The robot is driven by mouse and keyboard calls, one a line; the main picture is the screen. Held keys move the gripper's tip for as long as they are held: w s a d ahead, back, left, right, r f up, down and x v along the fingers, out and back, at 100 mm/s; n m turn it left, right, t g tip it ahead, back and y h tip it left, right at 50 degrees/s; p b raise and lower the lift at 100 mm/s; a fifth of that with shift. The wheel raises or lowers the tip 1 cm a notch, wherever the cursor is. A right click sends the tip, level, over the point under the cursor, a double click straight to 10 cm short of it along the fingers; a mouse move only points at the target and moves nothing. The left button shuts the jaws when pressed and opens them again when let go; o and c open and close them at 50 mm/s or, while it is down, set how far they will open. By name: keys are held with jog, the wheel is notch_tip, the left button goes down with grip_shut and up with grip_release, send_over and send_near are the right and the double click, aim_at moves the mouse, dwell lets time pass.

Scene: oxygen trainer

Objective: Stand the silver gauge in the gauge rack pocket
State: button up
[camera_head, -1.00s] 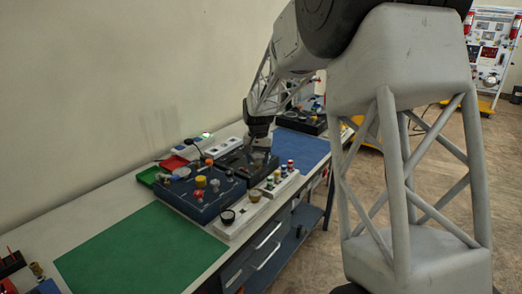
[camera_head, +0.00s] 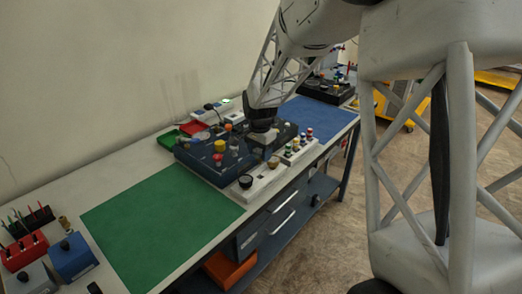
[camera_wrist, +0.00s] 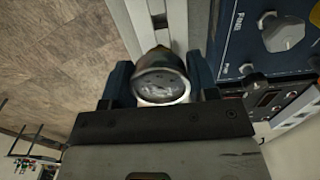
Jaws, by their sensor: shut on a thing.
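The silver gauge (camera_wrist: 160,78) is between the two blue fingers of my gripper (camera_wrist: 162,88) in the wrist view. Its round dial faces the camera, and its lower edge meets the dark gripper body. My gripper (camera_head: 265,147) is shut on it. In the head view the gripper hangs at the front edge of the dark blue panel, by the white gauge rack (camera_head: 262,184). A pale, small shape (camera_head: 273,162) shows just below the gripper; I cannot tell whether it is the gauge. The gauge's lower end and any contact with a pocket are hidden.
A black round gauge (camera_head: 245,181) stands at the near end of the rack. The blue panel (camera_head: 200,160) with raised knobs lies left of the gripper. Several small coloured-top bottles (camera_head: 298,143) stand to the right. The green mat (camera_head: 160,225) is clear.

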aim_at(260, 163)
jog(key=shift+f, duration=0.1)
dwell(0.3)
jog(key=shift+f, duration=2.35)
jog(key=shift+f, duration=1.55)
jog(key=o, duration=0.9)
jog(key=shift+o, duration=0.2)
jog(key=shift+r, duration=3.9)
